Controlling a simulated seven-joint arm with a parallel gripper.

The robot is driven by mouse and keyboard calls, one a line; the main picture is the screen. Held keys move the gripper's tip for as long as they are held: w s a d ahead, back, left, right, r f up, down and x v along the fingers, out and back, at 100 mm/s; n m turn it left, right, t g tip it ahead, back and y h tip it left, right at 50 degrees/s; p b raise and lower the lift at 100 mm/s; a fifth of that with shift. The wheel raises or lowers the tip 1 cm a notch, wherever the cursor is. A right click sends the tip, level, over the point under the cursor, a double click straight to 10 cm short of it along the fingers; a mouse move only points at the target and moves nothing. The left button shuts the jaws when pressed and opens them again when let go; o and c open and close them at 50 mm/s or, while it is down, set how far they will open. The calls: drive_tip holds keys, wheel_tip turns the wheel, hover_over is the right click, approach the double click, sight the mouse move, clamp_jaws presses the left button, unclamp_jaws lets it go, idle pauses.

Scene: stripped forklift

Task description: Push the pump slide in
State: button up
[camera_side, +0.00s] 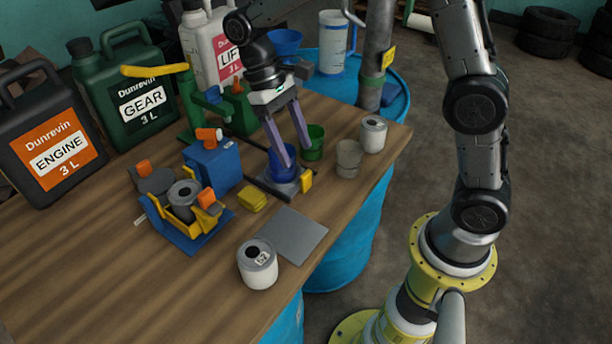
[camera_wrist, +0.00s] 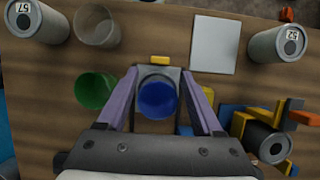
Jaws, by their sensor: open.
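The pump looks like the green stand with a yellow lever (camera_side: 156,71) at the back of the bench. A grey slide (camera_side: 289,187) with a yellow end tab (camera_side: 307,181) lies on dark rails in front of it and seems drawn out toward the bench's front edge. A blue cup (camera_side: 274,164) stands on the slide. My gripper (camera_side: 296,155) is open and points down, its two purple fingers apart around the cup. The wrist view shows the blue cup (camera_wrist: 158,98) between the fingers, with the yellow tab (camera_wrist: 160,60) beyond. I cannot tell whether the fingers touch it.
A green cup (camera_side: 314,142) stands close to my fingers. A grey cup (camera_side: 348,158) and a white can (camera_side: 373,134) are to the right. A blue block (camera_side: 212,167), a yellow-and-blue fixture (camera_side: 180,215), a grey plate (camera_side: 287,235) and another can (camera_side: 258,265) lie left and in front.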

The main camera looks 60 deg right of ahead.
sight(304, 173)
drive_tip(key=x, duration=0.8)
drive_tip(key=shift+r, duration=0.1)
clamp_jaws()
idle(1.2)
